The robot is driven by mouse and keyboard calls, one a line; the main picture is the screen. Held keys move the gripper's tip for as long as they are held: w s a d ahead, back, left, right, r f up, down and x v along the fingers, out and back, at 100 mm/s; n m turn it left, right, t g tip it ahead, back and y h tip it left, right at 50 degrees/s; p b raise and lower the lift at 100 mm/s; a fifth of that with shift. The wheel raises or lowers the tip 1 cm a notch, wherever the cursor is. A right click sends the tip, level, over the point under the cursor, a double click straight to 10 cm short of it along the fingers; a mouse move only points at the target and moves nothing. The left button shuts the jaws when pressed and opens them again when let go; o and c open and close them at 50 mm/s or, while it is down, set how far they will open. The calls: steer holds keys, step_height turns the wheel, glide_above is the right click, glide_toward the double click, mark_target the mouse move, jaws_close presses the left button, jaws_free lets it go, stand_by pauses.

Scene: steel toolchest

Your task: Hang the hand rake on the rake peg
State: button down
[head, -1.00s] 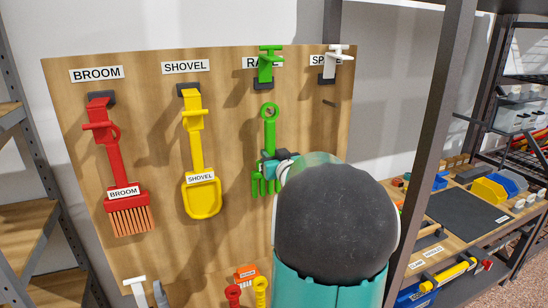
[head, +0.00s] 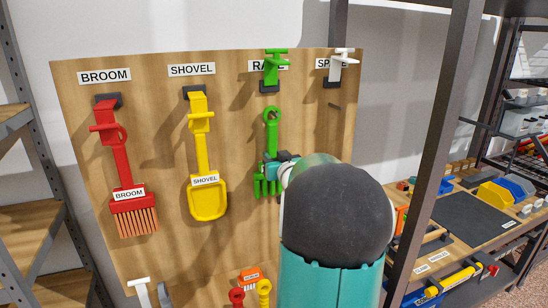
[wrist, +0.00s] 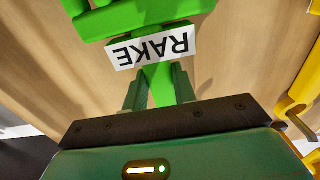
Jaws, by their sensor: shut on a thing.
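The green hand rake (head: 271,135) is upright in front of the pegboard, its ring end up and its tines down. My gripper (wrist: 159,88) is shut on the rake's green handle just by its white RAKE label, as the wrist view shows; the rake's green body (wrist: 145,14) fills the top of that view. In the head view my arm hides part of the grip.
A red broom (head: 128,180) and a yellow shovel (head: 205,160) hang on pegs to the left. A dark metal post (head: 430,150) and a shelf with tools stand right of my arm.

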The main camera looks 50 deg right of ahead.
steer(key=c, duration=1.1)
jaws_free()
steer(key=shift+o, duration=0.2)
steer(key=v, duration=1.4)
steer(key=shift+w+r, duration=0.1)
